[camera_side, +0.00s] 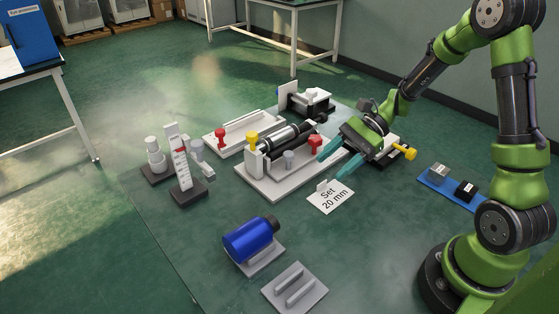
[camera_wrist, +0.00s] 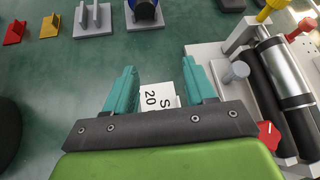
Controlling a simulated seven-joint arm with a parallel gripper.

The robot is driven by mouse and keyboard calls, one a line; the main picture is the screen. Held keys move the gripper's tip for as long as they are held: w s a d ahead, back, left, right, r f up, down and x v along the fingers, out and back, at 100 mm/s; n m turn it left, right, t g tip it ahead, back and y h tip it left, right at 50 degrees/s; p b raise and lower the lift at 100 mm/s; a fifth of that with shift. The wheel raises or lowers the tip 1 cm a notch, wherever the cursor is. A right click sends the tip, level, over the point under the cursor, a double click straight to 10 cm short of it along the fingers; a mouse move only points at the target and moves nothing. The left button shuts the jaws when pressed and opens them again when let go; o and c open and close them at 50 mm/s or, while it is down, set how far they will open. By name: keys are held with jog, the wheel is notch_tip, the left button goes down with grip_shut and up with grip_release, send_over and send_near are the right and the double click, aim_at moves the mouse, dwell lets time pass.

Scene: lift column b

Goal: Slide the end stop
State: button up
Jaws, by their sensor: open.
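My gripper (camera_side: 337,158) is open and empty, its two teal fingers apart above the floor, right of the bench device. In the wrist view the open fingers (camera_wrist: 161,76) frame the white card (camera_wrist: 158,97), partly hidden below them; the side view shows the card (camera_side: 329,197) reading "Set 20 mm". The device has a white base (camera_side: 268,186), a silver and black cylinder (camera_side: 286,135), a yellow knob (camera_side: 252,139), a red knob (camera_side: 315,143) and a grey knob (camera_side: 289,158). The grey knob (camera_wrist: 236,72) also shows in the wrist view. I cannot tell which part is the end stop.
A blue cylinder (camera_side: 249,239) on a stand and a grey slotted block (camera_side: 296,290) lie in front. A scale post (camera_side: 179,157) stands left. A white tray with a red knob (camera_side: 220,136) lies behind. A blue strip with blocks (camera_side: 450,187) is right.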

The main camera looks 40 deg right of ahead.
jog(key=w+d+f+m+t+y, duration=0.2)
jog(key=w+m+t+y, duration=0.1)
jog(key=w+m+t, duration=0.15)
jog(key=m+t, duration=0.3)
send_near(251, 134)
jog(key=shift+y, duration=0.3)
jog(key=x, duration=1)
jog(key=shift+w+d+f, duration=0.1)
jog(key=shift+w+f, duration=0.05)
jog(key=shift+f, duration=0.15)
grip_shut()
